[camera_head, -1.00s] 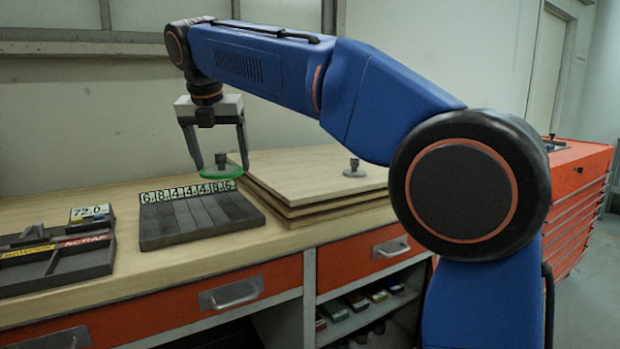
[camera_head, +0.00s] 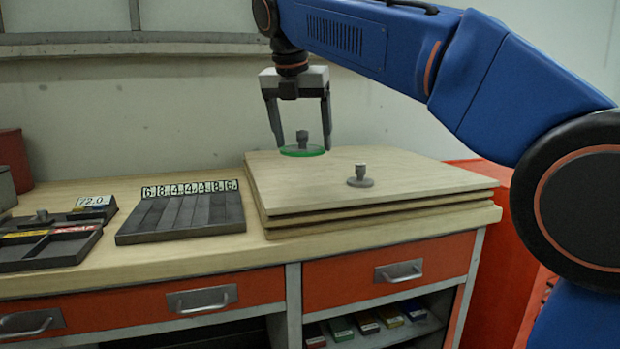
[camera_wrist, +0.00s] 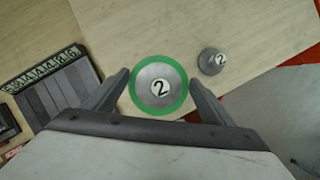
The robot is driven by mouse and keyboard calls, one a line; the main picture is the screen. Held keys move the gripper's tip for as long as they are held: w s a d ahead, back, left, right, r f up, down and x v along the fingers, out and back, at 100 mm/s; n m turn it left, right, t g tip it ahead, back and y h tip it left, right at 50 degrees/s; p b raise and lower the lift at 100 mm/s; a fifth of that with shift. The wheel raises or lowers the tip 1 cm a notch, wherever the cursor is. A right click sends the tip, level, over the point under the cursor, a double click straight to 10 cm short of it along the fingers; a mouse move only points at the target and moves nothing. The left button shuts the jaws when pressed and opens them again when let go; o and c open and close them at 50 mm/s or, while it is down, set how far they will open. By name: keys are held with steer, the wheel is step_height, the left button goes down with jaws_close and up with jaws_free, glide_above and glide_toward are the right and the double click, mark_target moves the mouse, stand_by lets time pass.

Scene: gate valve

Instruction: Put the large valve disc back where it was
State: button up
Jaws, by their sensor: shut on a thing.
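The large valve disc (camera_head: 288,151) is grey with a green rim and an upright stem. In the wrist view its top (camera_wrist: 145,80) carries a "2". My gripper (camera_head: 304,147) is shut on the disc, with one finger at each side of the rim. The disc is at the back left of the stacked boards; I cannot tell whether it touches them.
The stacked boards (camera_head: 430,178) lie on the workbench (camera_head: 150,262). Left of them is a dark slotted rack (camera_head: 180,217) with a number strip. Further left are a tray (camera_head: 45,250) with yellow and red labels and a "72.0" display (camera_head: 94,202). The boards' right part is clear.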

steer(key=shift+f, duration=3.95)
steer(key=shift+f, duration=0.15)
steer(key=o, duration=1.1)
steer(key=v, duration=1.2)
steer(key=shift+s, duration=0.15)
